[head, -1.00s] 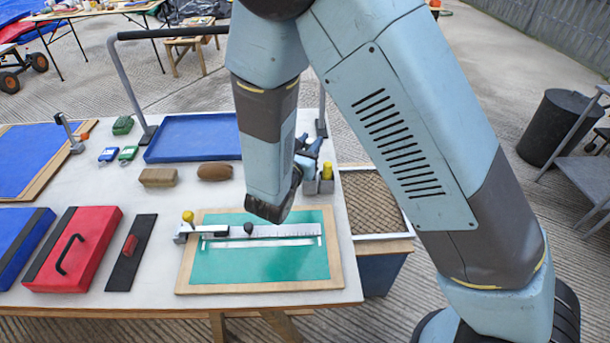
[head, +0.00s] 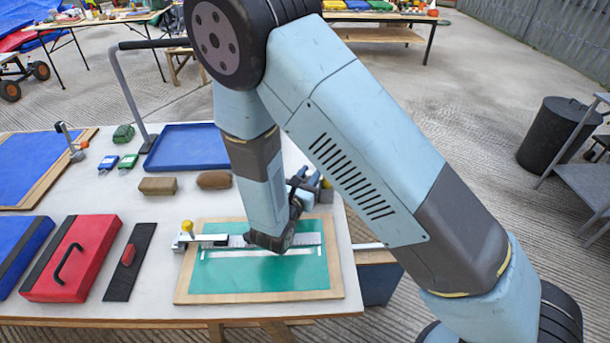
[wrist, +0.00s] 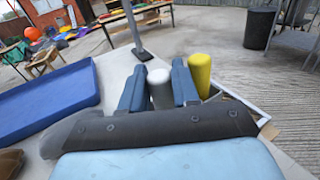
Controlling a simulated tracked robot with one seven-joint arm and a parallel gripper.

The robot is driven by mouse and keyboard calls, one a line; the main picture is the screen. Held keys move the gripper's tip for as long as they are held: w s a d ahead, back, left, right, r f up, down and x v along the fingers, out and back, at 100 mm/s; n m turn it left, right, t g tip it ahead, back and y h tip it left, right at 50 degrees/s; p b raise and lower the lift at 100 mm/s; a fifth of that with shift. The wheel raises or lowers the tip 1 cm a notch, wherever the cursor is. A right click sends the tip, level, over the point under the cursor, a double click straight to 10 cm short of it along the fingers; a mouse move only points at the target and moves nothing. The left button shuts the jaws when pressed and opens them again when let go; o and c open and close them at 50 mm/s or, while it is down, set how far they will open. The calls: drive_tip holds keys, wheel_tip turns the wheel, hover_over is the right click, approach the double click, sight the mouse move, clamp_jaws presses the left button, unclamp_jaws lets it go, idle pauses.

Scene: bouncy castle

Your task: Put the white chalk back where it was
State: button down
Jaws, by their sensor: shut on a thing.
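My gripper (wrist: 158,88) has its two blue fingers on either side of the white chalk (wrist: 159,76), a thick stick with a rounded white top and a greyer, shaded side. The fingers are shut on it, and it stands roughly upright between them. The yellow chalk (wrist: 200,70) stands just right of the right finger, with a small gap. In the head view, my gripper (head: 307,178) is low at the right edge of the table, beside the yellow chalk (head: 326,185). The white chalk is hard to make out there, and its lower end is hidden in the wrist view.
A green board (head: 262,279) with a ruler clamp lies in front of my gripper. A blue tray (head: 188,147) is at the back left of the table. A red case (head: 75,262) lies farther left. A frame post (wrist: 135,30) rises behind the fingers.

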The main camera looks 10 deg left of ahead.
drive_tip(key=c, duration=1.1)
unclamp_jaws()
drive_tip(key=shift+f, duration=0.1)
drive_tip(key=v, duration=1.2)
